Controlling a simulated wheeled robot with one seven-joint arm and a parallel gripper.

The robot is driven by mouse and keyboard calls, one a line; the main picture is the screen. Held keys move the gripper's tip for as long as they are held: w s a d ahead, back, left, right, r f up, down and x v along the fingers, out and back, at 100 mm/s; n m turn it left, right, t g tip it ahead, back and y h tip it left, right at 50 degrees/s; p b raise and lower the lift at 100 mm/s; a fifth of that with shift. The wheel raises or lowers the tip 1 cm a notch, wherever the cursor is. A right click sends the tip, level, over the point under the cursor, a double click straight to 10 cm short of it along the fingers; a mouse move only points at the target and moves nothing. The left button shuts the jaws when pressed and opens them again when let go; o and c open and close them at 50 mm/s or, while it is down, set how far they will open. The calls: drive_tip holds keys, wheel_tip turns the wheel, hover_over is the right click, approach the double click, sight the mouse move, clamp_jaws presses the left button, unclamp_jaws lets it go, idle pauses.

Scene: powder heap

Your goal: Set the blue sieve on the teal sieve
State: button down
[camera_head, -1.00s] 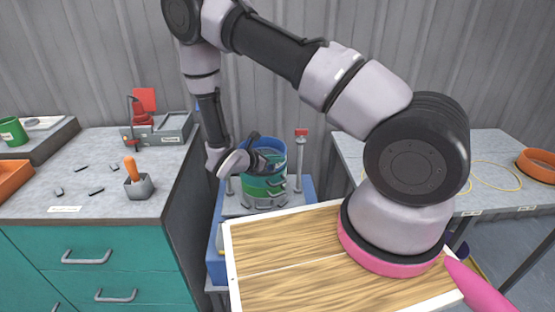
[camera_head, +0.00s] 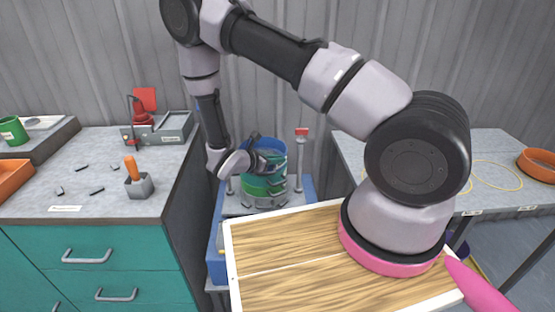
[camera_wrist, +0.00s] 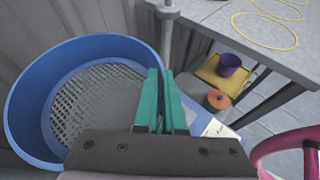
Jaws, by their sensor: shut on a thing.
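The blue sieve (camera_head: 266,143) is at the top of the stack at the back of the scene. In the wrist view the blue sieve (camera_wrist: 32,100) shows its round wall and grey mesh floor. My gripper (camera_wrist: 163,75) is shut on the sieve's wall at its right side. The teal sieve (camera_head: 257,186) is directly below the blue one, on a grey base. My gripper and wrist hide part of both sieves in the head view, so I cannot tell whether the blue sieve touches the teal one.
The stack stands on a blue stand (camera_head: 215,262) with posts beside it; one post has a red top (camera_head: 301,131). A grey-topped bench (camera_head: 110,200) is at left, another table (camera_head: 490,150) at right. My wooden tray-like deck is in front.

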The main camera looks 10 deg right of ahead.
drive_tip(key=shift+f, duration=0.35)
drive_tip(key=c, duration=1.3)
unclamp_jaws()
drive_tip(key=v, duration=1.1)
